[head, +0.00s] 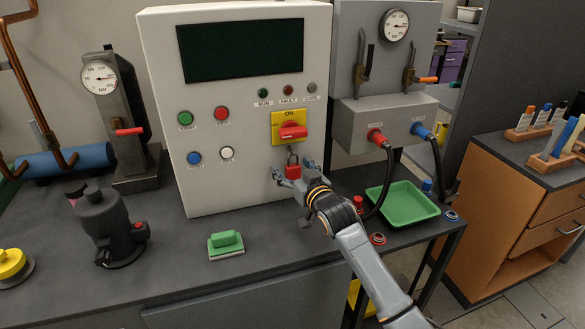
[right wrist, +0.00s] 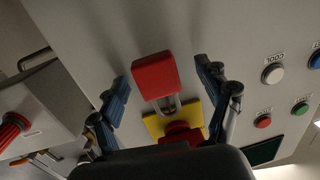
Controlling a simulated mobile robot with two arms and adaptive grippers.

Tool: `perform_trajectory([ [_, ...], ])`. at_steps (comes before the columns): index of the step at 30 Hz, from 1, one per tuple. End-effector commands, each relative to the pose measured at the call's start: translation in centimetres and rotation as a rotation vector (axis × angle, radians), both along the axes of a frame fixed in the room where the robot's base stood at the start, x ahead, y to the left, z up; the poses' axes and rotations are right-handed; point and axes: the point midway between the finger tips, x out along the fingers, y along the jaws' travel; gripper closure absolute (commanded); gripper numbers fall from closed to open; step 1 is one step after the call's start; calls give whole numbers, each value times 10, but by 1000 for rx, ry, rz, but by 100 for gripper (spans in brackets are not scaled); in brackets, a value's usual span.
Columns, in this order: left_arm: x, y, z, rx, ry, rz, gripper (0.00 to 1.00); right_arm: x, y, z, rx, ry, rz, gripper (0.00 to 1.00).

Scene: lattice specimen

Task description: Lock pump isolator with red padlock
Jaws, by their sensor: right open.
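The red padlock (head: 292,170) hangs at the cabinet front just below the pump isolator, shackle up. The isolator has a yellow plate (head: 278,118) marked ON and a red handle (head: 292,131) that looks turned sideways. My right gripper (head: 293,174) is open, with one finger on each side of the padlock. In the right wrist view, which is upside down, the padlock body (right wrist: 155,76) lies between the spread fingers, with gaps on both sides. Its shackle reaches the yellow plate (right wrist: 158,125); I cannot tell whether it passes through. My left gripper is not in view.
Buttons (head: 222,114) and lamps surround the isolator on the white cabinet (head: 240,185). A green tray (head: 402,204) and hoses are to the right. The bench front is mostly clear.

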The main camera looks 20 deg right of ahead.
Motion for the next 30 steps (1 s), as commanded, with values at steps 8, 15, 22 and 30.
perform_trajectory([
  [8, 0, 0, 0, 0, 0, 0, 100, 0, 0, 0, 0, 1, 0, 13],
  [15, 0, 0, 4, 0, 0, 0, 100, -3, -1, 1, 0, 1, 0, 13],
  [22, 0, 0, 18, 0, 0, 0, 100, -19, -3, 3, 1, 1, 0, 13],
  [30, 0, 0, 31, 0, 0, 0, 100, -38, -6, 3, 1, 2, 0, 13],
])
